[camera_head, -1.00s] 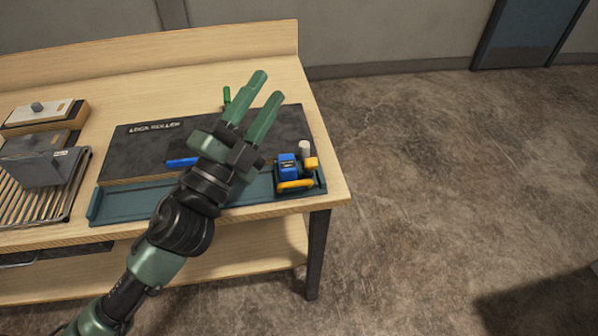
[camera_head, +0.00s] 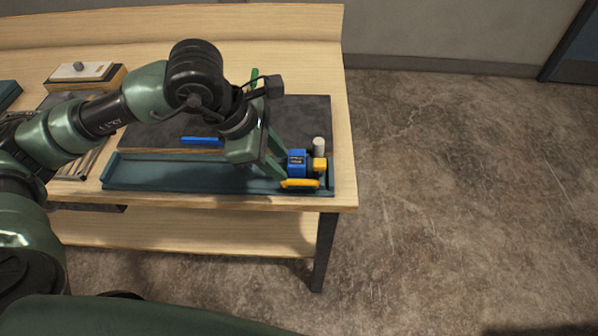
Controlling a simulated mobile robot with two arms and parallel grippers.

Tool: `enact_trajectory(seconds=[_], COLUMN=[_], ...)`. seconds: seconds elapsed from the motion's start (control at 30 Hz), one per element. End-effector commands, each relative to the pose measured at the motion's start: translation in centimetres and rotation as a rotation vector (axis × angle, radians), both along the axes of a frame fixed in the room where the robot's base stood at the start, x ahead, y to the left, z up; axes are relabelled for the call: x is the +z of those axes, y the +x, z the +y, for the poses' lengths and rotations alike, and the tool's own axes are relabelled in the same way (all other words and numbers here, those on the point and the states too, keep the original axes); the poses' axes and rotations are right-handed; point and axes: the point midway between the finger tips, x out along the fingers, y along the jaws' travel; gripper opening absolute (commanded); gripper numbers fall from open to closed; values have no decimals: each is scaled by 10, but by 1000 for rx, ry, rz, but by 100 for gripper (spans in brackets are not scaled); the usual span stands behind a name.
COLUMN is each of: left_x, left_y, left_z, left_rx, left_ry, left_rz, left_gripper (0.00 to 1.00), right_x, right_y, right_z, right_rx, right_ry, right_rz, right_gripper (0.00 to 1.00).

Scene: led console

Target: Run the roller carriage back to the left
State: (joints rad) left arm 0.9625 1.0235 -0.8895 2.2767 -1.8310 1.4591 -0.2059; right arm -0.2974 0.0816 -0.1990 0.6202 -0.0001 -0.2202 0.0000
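The roller carriage (camera_head: 297,163) is a blue block with a yellow handle bar in front, a yellow block and a pale cylinder at its right. It stands at the right end of the long teal tray (camera_head: 190,181) along the table's front. My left gripper (camera_head: 280,172) points down just left of the blue block, with its fingers apart and nothing seen between them. Whether a finger touches the block I cannot tell. My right gripper is not in view.
A dark panel (camera_head: 312,112) lies behind the tray, with a blue bar (camera_head: 201,140) and a green peg (camera_head: 254,76). A pale block (camera_head: 82,71) and a roller rack (camera_head: 80,163) are at the left. The tray left of the carriage looks clear.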

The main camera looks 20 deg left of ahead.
Motion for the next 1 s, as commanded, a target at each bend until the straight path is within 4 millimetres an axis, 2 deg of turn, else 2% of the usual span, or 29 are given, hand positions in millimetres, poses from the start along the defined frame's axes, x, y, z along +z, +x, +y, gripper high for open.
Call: enact_trajectory(seconds=[0.4, 0.57, 0.8, 0.83, 0.93, 1.0], left_x=[-55, -64, -66, -66, -65, -65], left_y=[15, 18, 18, 18, 18, 18], left_z=[-21, -25, -25, -25, -25, -25], left_rx=[-3, -4, -4, -4, -4, -4], left_ry=[-5, -7, -6, -6, -6, -6], left_rz=[5, 3, 3, 3, 3, 3], left_gripper=[34, 34, 34, 29, 1, 0], right_x=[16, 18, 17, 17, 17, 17], right_y=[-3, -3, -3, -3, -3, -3], right_z=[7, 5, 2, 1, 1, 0], right_rx=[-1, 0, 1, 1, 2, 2], right_ry=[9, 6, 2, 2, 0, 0], right_rz=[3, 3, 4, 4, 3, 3], right_gripper=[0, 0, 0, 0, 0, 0])
